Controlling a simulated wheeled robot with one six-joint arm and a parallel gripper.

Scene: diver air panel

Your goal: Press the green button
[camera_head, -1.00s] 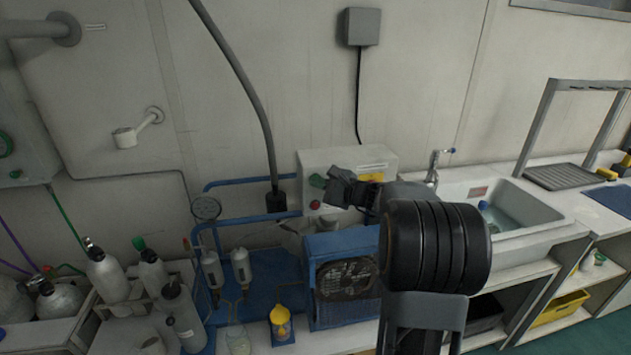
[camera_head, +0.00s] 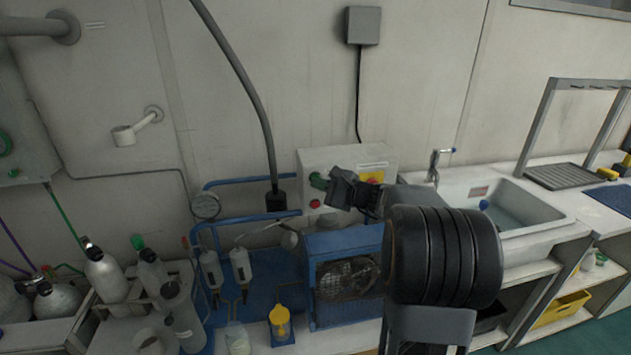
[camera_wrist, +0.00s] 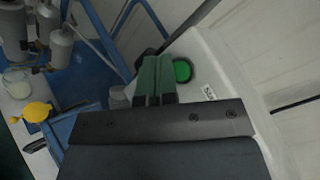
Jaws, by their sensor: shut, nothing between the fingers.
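The green button (camera_head: 318,181) is on the front of a pale control box (camera_head: 335,158) against the wall. It also shows in the wrist view as a round bright green disc in a dark ring (camera_wrist: 182,71). My gripper (camera_head: 332,191) is in front of the box, close to the button and slightly to its right in the head view. In the wrist view my closed fingers (camera_wrist: 157,62) are just left of the button. My gripper is shut and empty. I cannot tell whether a fingertip touches the button.
A red button (camera_head: 315,204) sits below the green one, and a yellow part (camera_head: 372,177) is to the right. A blue-framed unit with a fan (camera_head: 346,278) stands below the box. A sink (camera_head: 515,207) is to the right, gas cylinders (camera_head: 105,272) to the left.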

